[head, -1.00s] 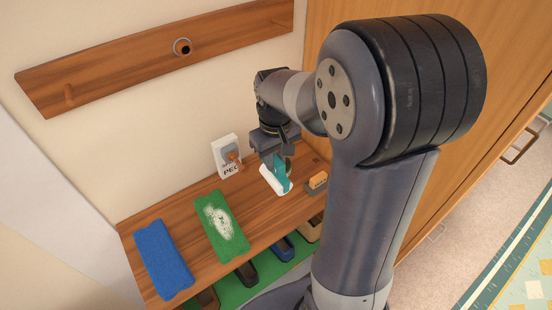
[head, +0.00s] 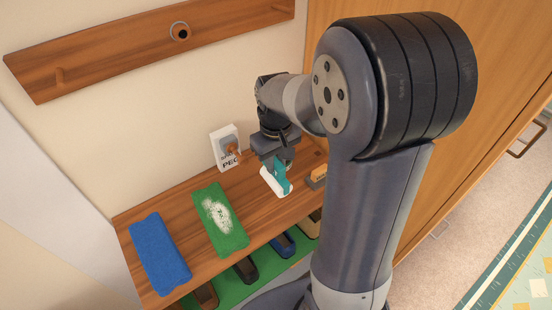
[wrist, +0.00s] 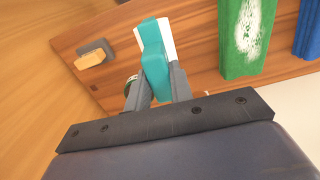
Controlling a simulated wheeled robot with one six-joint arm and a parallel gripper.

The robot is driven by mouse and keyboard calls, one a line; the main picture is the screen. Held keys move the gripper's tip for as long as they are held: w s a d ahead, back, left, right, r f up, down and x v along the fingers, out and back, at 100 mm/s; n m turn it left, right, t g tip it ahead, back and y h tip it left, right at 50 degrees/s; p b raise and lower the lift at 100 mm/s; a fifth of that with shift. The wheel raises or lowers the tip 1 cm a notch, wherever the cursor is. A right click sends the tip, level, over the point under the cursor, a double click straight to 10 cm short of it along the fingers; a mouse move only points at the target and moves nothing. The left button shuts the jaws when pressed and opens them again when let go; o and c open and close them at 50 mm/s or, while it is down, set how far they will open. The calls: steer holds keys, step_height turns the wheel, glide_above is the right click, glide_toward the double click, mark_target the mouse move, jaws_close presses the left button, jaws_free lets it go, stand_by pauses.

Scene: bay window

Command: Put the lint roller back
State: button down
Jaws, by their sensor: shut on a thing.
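The lint roller (head: 272,184) has a white roll and a teal handle. My gripper (head: 279,164) is shut on its teal part, over the right half of the wooden shelf (head: 185,196). In the wrist view my gripper's fingers (wrist: 161,88) close around the teal handle (wrist: 153,62), with the white roll (wrist: 169,38) beyond it. I cannot tell whether the roller touches the shelf. A white card (head: 230,162) lettered "PEG", with a grey and orange-brown fitting on it, stands at the wall behind my gripper.
A wooden-backed brush (head: 316,177) lies right of the roller. A green cloth (head: 208,205) with white fluff and a blue cloth (head: 160,254) lie to the left. Shoes (head: 283,246) sit below. A wooden panel (head: 400,60) bounds the right.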

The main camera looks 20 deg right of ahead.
steer(key=shift+f+b, duration=3.1)
steer(key=shift+f, duration=1.35)
steer(key=shift+f, duration=0.25)
steer(key=c, duration=1.2)
jaws_free()
steer(key=shift+o, duration=0.2)
step_height(320, 180, up, 11)
steer(key=shift+f, duration=0.1)
step_height(320, 180, down, 11)
steer(key=shift+r, duration=0.35)
